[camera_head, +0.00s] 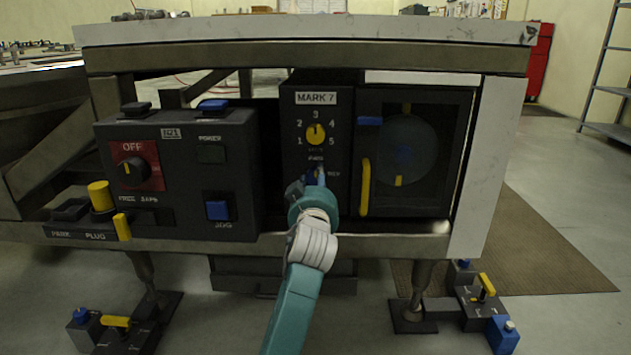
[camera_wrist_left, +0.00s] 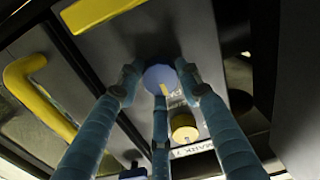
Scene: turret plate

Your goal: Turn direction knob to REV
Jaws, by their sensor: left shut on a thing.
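My left gripper (camera_head: 317,182) is at the knob. In the left wrist view its teal fingers (camera_wrist_left: 157,88) are shut around it. The yellow mark points roughly toward the speed dial. The gripper mostly hides the knob in the head view. A small label like REV (camera_head: 334,175) shows just right of it. My right gripper is not in view.
Right of the panel is a dark-framed window with a yellow handle (camera_head: 365,186). Left of it stands a control box (camera_head: 180,205) with a red OFF dial (camera_head: 136,167) and blue JOG button (camera_head: 218,210). A light tabletop (camera_head: 300,29) runs above.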

